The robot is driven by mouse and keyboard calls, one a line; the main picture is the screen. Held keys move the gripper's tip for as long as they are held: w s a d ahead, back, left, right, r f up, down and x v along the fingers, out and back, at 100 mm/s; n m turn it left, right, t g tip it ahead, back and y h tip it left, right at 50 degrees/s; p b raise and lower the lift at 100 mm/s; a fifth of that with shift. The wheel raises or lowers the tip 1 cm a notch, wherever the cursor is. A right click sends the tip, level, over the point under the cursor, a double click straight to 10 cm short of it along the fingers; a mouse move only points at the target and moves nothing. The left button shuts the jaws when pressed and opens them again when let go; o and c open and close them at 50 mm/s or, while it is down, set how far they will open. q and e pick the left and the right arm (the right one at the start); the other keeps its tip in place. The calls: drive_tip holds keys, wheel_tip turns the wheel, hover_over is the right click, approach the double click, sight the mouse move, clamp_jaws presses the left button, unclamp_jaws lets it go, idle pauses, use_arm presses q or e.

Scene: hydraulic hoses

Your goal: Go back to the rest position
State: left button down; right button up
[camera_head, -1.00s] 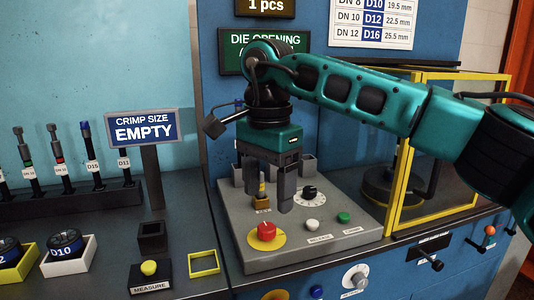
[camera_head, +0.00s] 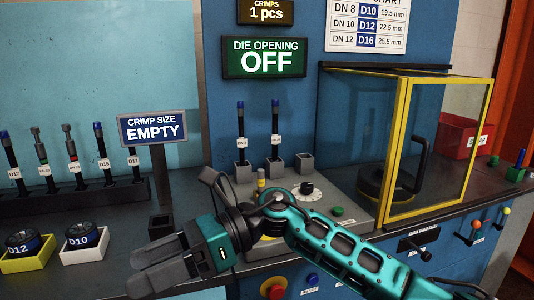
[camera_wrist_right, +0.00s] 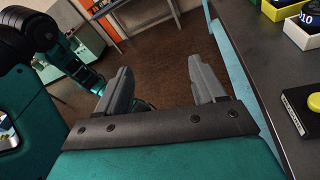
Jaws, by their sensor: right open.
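My right gripper (camera_head: 150,268) is at the lower left of the head view, in front of the bench's front edge. In the right wrist view its two fingers (camera_wrist_right: 158,92) stand apart with nothing between them, over the brown floor. The right arm reaches in from the lower right and covers part of the control panel (camera_head: 347,198). My left gripper is not in the head view. A teal and black arm of mine shows at the left of the right wrist view, without clear fingers.
The crimp size sign (camera_head: 153,129) reads EMPTY; the die opening sign (camera_head: 264,58) reads OFF. A yellow-framed clear guard (camera_head: 397,150) stands at right. Boxes marked D12 (camera_head: 30,262) and D10 (camera_head: 84,256) sit at left. Floor shows in the wrist view (camera_wrist_right: 160,55).

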drive_tip(key=w+d+f+m+t+p, duration=0.1)
drive_tip(key=w+d+f+m+t, duration=0.3)
drive_tip(key=m+t, duration=0.6)
drive_tip(key=w+d+f+m+t+y, duration=0.1)
drive_tip(key=d+m+t, duration=0.45)
drive_tip(key=m, duration=0.85)
drive_tip(key=w+d+f+m+t+p, duration=0.1)
drive_tip(key=w+d+f+m+t, duration=0.25)
drive_tip(key=m+t, duration=0.7)
drive_tip(key=s+d+f+m+g+h, duration=0.4)
drive_tip(key=s+d+f+m+h, duration=0.2)
drive_tip(key=s+d+f+m, duration=0.2)
drive_tip(key=s+d+f+m+g+h, duration=0.3)
drive_tip(key=s+d+f+m+h, duration=0.4)
drive_tip(key=d+f+m, duration=0.4)
wheel_tip(320, 180, down, 4)
drive_tip(key=shift+s+d+f+g+p, duration=0.25)
drive_tip(key=shift+s+d+g+p, duration=0.2)
drive_tip(key=shift+s, duration=0.2)
